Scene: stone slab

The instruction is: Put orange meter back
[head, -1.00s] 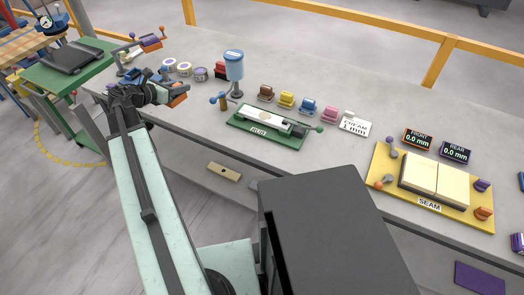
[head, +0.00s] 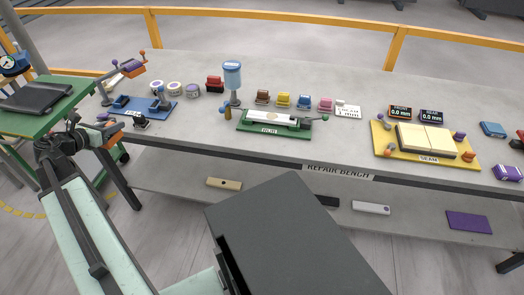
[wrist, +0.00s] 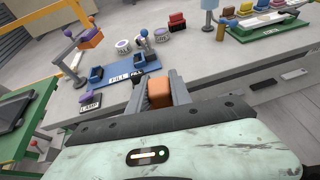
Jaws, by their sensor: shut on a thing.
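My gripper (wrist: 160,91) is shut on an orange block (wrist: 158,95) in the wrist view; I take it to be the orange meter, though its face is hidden. In the head view my gripper (head: 101,137) is at the far left, by the bench's front edge, with the orange piece (head: 114,142) at its tip. The yellow SEAM board (head: 384,150) is far to the right on the bench. A small orange piece (head: 468,156) sits at its right end. Behind it stand an orange-framed FRONT display (head: 400,112) and a REAR display (head: 431,116), both reading 0.0 mm.
A blue FILL board (wrist: 120,81) is just beyond my gripper. A green board (head: 270,127), a blue dispenser (head: 232,78) and several coloured blocks stand mid-bench. A green cart (head: 40,122) is at the left. The bench's front strip (head: 210,142) is largely clear.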

